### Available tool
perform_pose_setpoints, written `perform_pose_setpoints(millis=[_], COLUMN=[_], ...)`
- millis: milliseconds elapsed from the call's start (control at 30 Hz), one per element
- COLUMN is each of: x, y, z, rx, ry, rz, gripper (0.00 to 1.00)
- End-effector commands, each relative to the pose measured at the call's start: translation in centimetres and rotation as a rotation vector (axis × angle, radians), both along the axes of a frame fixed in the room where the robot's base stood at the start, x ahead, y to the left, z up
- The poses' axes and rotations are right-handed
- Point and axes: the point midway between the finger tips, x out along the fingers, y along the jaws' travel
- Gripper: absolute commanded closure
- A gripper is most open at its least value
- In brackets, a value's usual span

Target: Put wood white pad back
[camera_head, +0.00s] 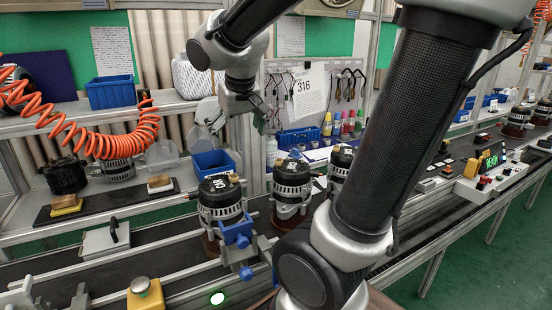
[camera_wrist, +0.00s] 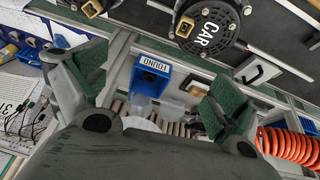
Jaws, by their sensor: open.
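The wood white pad (camera_head: 160,184), a small wooden block with a white underside, lies on a black mat (camera_head: 108,200) on the lower shelf at left. A similar wooden block with a yellow pad (camera_head: 66,205) lies to its left. My gripper (camera_head: 238,112) is open and empty, raised above and to the right of the pad, near the blue bin (camera_head: 212,164). In the wrist view my gripper (camera_wrist: 155,92) has its fingers wide apart. A small wooden block (camera_wrist: 197,92) shows beside the right finger, probably the white pad; its underside is hard to make out.
Alternators (camera_head: 220,200) stand on the conveyor (camera_head: 150,250); the CAR one shows in the wrist view (camera_wrist: 208,24). An orange coiled hose (camera_head: 110,140) hangs at left. A tool board (camera_head: 315,90) with cables and bottles stands behind. A grey plate with a black handle (camera_head: 108,238) lies in front.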

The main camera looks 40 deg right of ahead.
Motion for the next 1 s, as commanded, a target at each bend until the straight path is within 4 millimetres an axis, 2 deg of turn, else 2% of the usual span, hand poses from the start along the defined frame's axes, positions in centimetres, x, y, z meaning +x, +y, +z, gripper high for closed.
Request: perform_pose_setpoints(millis=[33, 100, 200, 333, 500, 1000], x=[-3.2, -7.0, -11.2, -14.4, -15.4, -15.3], y=[-0.7, -1.0, -0.9, -0.5, -0.2, -0.3], z=[0.3, 0.0, -0.6, -1.4, -1.8, -1.7], rx=[0.013, 0.029, 0.052, 0.073, 0.08, 0.079], ry=[0.002, 0.017, 0.029, 0.037, 0.039, 0.038], rz=[0.012, 0.045, 0.093, 0.139, 0.16, 0.159], gripper=[0.03, 0.03, 0.03, 0.03, 0.03, 0.03])
